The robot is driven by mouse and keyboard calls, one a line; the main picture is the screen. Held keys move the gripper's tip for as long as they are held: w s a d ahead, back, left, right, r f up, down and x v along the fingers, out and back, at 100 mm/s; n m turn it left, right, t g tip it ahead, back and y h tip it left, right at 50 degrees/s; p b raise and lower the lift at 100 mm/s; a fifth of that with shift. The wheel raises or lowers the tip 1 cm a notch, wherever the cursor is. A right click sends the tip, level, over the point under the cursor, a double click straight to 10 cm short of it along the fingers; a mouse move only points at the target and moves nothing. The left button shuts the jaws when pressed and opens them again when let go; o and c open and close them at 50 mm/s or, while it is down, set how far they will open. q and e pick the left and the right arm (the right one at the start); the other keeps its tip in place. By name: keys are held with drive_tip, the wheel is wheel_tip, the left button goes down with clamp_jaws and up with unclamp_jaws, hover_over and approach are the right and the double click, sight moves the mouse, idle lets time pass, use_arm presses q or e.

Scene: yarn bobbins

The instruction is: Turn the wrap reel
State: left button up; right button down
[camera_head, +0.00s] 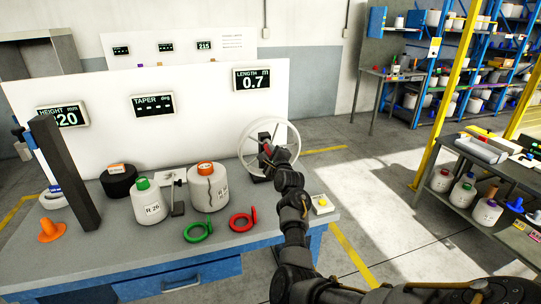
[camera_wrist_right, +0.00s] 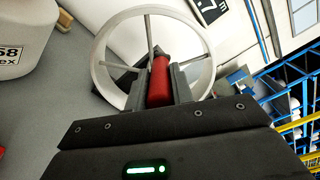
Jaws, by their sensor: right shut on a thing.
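The wrap reel (camera_head: 249,142) is a pale open wheel with thin spokes, standing upright at the right end of the workbench. It also shows in the right wrist view (camera_wrist_right: 205,46), where a red handle (camera_wrist_right: 159,80) stands at it. My right gripper (camera_head: 268,150) is at the wheel's face, and in the right wrist view its fingers (camera_wrist_right: 159,88) are shut around the red handle. My left gripper is not in view.
The bench (camera_head: 130,250) holds white bobbins (camera_head: 149,204) (camera_head: 208,192), a green ring (camera_head: 198,231), a red ring (camera_head: 242,221), an orange cone (camera_head: 50,229) and a dark post (camera_head: 66,175). A small box with a yellow button (camera_head: 322,204) stands at the right edge. A shelf cart (camera_head: 480,185) stands across the floor.

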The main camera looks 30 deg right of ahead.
drive_tip(key=shift+d+r+m, duration=0.1)
drive_tip(key=shift+d+m, duration=0.15)
drive_tip(key=shift+m, duration=0.25)
drive_tip(key=c, duration=1.2)
unclamp_jaws()
drive_tip(key=shift+s+d, duration=0.1)
drive_tip(key=shift+s, duration=0.35)
drive_tip(key=b+v, duration=0.2)
drive_tip(key=v, duration=0.8)
drive_tip(key=shift+b, duration=0.4)
